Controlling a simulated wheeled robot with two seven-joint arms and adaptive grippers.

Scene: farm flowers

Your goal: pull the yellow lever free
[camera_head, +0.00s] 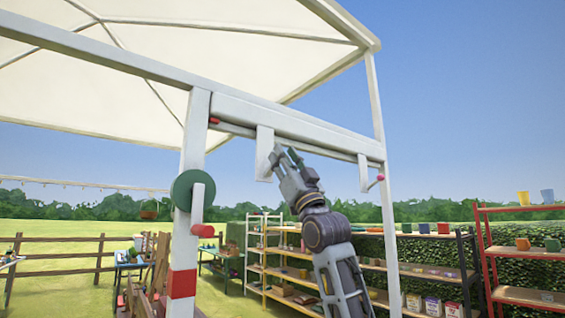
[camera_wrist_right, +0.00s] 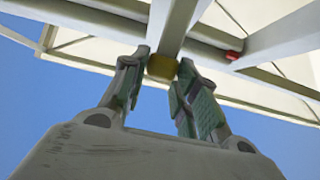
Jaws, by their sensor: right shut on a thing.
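My right gripper (camera_head: 284,155) is raised under the white canopy frame, at a pale bracket that hangs from the crossbar. In the right wrist view its two fingers (camera_wrist_right: 160,72) are on either side of a small yellow piece (camera_wrist_right: 162,67), which I take for the yellow lever, and the gripper is shut on it. The yellow piece sits at the lower end of a white upright part (camera_wrist_right: 170,25). In the head view the yellow piece is hidden. My left gripper is not in view.
The white crossbar (camera_head: 300,128) runs between two posts. The left post (camera_head: 190,245) carries a green wheel with a red-handled crank (camera_head: 200,215). A pink knob (camera_head: 380,177) is on the right post. Shelves with pots (camera_head: 430,268) stand behind. Open sky is to the right.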

